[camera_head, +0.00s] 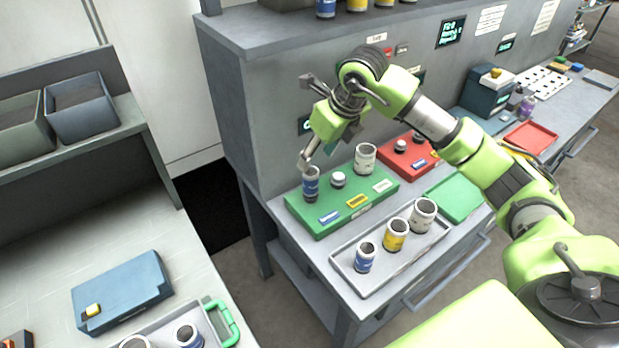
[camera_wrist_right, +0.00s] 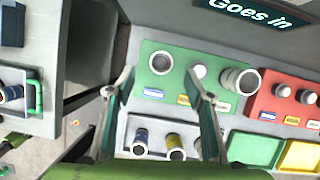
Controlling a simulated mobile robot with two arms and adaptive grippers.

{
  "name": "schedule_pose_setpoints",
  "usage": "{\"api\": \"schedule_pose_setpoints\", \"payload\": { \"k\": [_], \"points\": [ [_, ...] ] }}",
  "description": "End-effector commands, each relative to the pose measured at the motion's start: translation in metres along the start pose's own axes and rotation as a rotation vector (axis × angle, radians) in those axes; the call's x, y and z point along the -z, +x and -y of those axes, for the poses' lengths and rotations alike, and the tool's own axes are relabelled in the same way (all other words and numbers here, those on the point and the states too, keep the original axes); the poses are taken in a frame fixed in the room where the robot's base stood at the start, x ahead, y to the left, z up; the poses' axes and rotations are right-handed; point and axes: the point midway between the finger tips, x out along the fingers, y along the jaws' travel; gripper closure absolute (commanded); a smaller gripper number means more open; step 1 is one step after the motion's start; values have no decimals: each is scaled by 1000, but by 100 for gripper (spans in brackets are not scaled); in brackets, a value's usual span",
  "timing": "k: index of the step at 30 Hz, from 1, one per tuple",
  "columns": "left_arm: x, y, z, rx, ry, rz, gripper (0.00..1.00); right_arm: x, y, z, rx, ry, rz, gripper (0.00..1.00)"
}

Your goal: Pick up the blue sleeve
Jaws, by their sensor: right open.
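One blue sleeve (camera_head: 311,187) stands upright at the left end of the green block (camera_head: 330,228). In the right wrist view the sleeve at that end shows its open top (camera_wrist_right: 160,62). Another blue sleeve (camera_head: 365,258) stands at the left of the grey tray (camera_head: 374,290), and it also shows in the right wrist view (camera_wrist_right: 140,140). My right gripper (camera_head: 303,122) is open and empty, above the left end of the green block. Its lower finger looks close to the first sleeve's top; I cannot tell if they touch. My left gripper is not in view.
A yellow-banded sleeve (camera_head: 396,236) and a white sleeve (camera_head: 423,216) share the tray. A small post (camera_head: 338,180) and a white sleeve (camera_head: 365,158) stand on the green block. A red block (camera_head: 410,158) is behind right. The grey back panel (camera_head: 262,120) rises close behind.

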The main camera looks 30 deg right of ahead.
Motion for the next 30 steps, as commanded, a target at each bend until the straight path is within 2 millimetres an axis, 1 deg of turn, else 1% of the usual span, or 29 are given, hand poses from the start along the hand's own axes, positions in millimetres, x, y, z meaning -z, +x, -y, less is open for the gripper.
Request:
{"api": "schedule_pose_setpoints", "payload": {
  "k": [1,3,7,11,16,18,21,24,29,30],
  "points": [
    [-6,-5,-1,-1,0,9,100,0,8,-1,-3,1,-4,52],
    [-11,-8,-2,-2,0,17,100,0,20,-1,-3,1,-2,52],
    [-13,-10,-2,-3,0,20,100,0,34,-1,-1,0,0,52],
    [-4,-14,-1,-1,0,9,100,1,41,0,-2,0,-1,52],
    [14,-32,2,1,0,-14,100,8,62,1,-2,1,-5,52],
    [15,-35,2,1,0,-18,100,8,74,1,-3,1,-1,52],
    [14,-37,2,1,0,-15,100,8,85,1,-2,0,0,52],
    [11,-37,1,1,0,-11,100,8,90,2,-1,0,0,52],
    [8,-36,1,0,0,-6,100,8,90,2,0,-1,1,52],
    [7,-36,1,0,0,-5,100,8,90,2,0,-1,1,57]
  ]
}}
